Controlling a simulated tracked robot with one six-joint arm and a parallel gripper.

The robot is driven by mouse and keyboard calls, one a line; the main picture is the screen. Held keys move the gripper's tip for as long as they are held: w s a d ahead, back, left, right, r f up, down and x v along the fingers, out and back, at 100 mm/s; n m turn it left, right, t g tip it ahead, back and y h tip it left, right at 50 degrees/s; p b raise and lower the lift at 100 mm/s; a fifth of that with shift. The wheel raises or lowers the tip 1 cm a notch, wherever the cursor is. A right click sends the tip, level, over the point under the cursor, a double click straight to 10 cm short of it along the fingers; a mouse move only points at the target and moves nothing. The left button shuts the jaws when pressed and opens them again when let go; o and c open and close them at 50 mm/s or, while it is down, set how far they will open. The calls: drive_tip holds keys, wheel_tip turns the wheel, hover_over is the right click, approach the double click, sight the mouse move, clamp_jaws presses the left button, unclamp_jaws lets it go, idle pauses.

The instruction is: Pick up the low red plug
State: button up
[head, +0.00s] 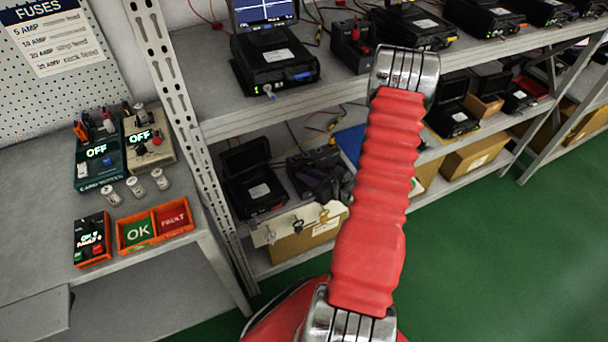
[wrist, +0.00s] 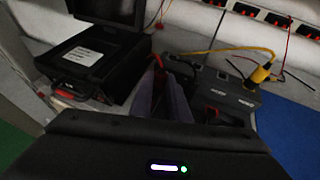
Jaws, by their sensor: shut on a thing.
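In the wrist view, my gripper (wrist: 162,76) reaches in over the lower shelf, its two dark fingers close together. A small red plug (wrist: 158,66) shows at the fingertips, with a thin red lead rising from it; the fingers hide most of it. The gripper is shut on it. A dark grey device (wrist: 235,95) lies just right of the fingers, with another small red part (wrist: 213,112) near its front. In the head view, the grey device (head: 320,172) shows on the lower shelf; my red-sleeved arm covers part of this area, and the plug cannot be made out.
A black open case (wrist: 88,55) stands left of the gripper. A yellow plug (wrist: 262,72) and a blue surface (wrist: 295,125) are at right, below a strip of red switches (wrist: 275,18). The upper shelf (head: 290,105) overhangs; a bench (head: 140,265) stands at left.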

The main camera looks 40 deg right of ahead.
wheel_tip(320, 180, up, 10)
idle(0.8)
idle(0.5)
